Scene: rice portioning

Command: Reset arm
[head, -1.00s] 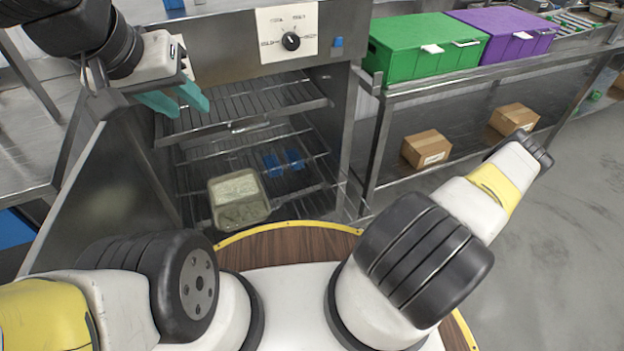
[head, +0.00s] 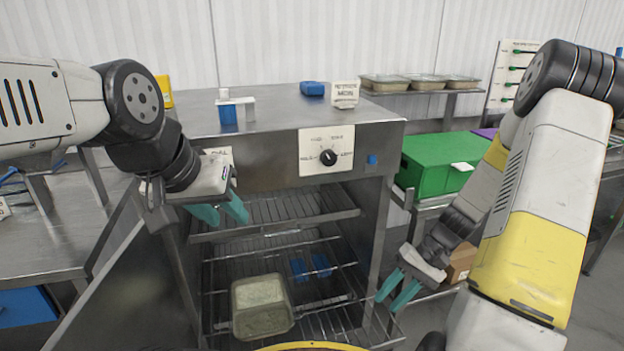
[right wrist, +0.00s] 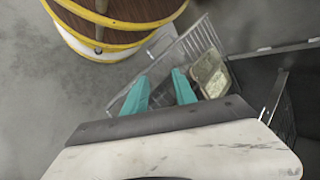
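My left gripper (head: 221,213) hangs in front of the upper left of the open steel cabinet, near its top rack. Its two teal fingers are apart with nothing between them. My right gripper (head: 391,291) is low at the cabinet's right side, its teal fingers apart and empty. In the right wrist view the right gripper (right wrist: 160,92) also shows open, above a wire rack. A two-part container (head: 262,306) with pale contents sits on a lower rack in the cabinet; the right wrist view shows it (right wrist: 209,75) just right of the fingers.
The steel cabinet (head: 285,160) has a dial panel (head: 326,150) and pulled-out racks. Two blue items (head: 310,268) lie inside. A green bin (head: 436,163) stands on the shelf at right, with a cardboard box (head: 462,262) below. Filled trays (head: 418,82) stand behind.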

